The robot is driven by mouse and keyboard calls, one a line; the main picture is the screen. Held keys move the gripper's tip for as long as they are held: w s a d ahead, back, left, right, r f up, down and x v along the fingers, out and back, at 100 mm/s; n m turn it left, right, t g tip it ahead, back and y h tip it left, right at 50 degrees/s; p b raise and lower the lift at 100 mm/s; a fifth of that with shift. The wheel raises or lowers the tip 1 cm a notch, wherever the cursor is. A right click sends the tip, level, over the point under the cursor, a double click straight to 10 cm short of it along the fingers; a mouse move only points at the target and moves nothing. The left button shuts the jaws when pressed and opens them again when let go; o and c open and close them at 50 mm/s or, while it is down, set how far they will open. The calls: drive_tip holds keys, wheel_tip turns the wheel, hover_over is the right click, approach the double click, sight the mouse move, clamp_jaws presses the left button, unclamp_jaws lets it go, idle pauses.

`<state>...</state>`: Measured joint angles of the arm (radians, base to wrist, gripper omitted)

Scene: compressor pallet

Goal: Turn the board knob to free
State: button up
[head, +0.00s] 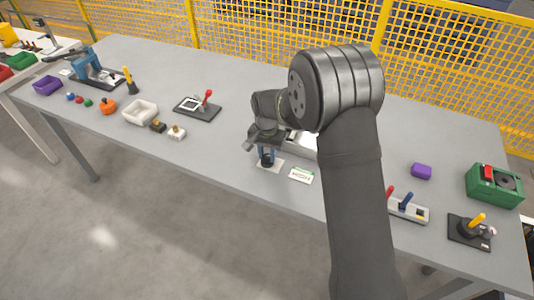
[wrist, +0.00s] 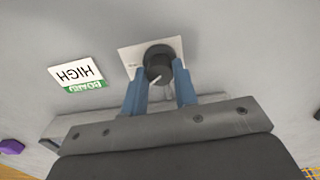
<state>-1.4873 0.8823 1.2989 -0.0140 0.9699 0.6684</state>
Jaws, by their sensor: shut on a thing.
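The board knob (wrist: 159,64) is a round black knob with a pale pointer line, on a white plate (wrist: 130,52) in the wrist view. My gripper (wrist: 161,73) has its two blue fingers on either side of the knob, shut on it. In the head view the knob (head: 267,160) shows small and dark under my gripper (head: 266,151), near the table's front edge.
On the grey table (head: 235,75), a board with a red lever (head: 207,97) stands left of my gripper. My arm hides part of the middle.

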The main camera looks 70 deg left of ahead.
sight(266, 157)
drive_tip(key=n, duration=0.6)
drive_tip(key=shift+n, duration=0.3)
drive_tip(key=n, duration=0.5)
drive_tip(key=shift+n, duration=0.4)
drive_tip(key=o, duration=1)
drive_tip(key=shift+r, duration=0.1)
wheel_tip(266, 157, up, 17)
drive_tip(key=shift+s+d+r, duration=0.1)
drive_tip(key=shift+s+r, duration=0.05)
